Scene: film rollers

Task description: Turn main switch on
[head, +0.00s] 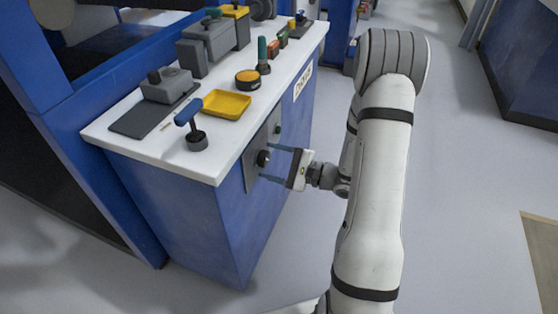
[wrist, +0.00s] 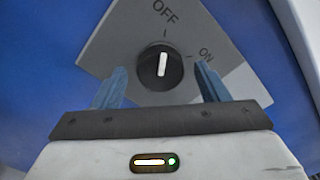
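The main switch (wrist: 160,68) is a black round knob with a white pointer line on a grey plate (wrist: 215,45). The plate reads OFF at the top and ON at the right; the pointer is close to upright, toward the OFF side. In the head view, the switch (head: 263,158) is on the side of the blue cabinet. My gripper (head: 270,163) faces it, with its blue fingers spread to either side of the knob. In the wrist view, my gripper (wrist: 160,90) is open, with a visible gap between each finger and the knob.
The white cabinet top (head: 225,140) above the switch carries a blue-handled lever (head: 188,120), a yellow tray (head: 226,104), a round yellow button (head: 248,78) and grey boxes. The lever stands near the front edge. The floor (head: 460,180) to the right is clear.

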